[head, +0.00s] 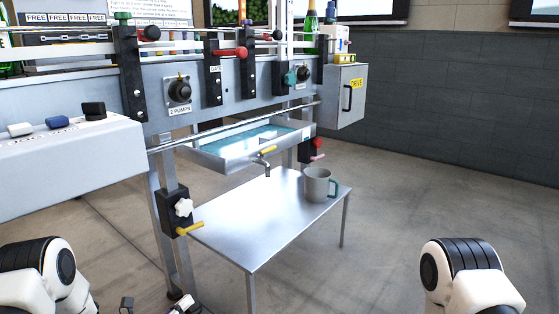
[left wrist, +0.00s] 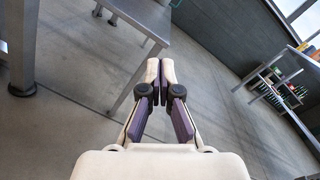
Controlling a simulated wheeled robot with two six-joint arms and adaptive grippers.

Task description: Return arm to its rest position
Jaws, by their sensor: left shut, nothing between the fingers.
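My left gripper (left wrist: 160,72) shows in the left wrist view with its two pale fingertips together and nothing between them. It hangs over bare floor, apart from the metal table (left wrist: 150,16) at the top of that view. In the head view, my left arm is at the bottom left corner, and only small dark parts near the bottom edge show of its gripper end. My right arm is at the bottom right of the head view; its gripper is out of the frame.
A metal table (head: 255,225) with a grey mug (head: 317,185) stands in front of the machine (head: 225,85). A shallow tray (head: 240,150) of blue liquid with a tap is above it. A white switch box (head: 70,155) juts out at left. The floor at right is clear.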

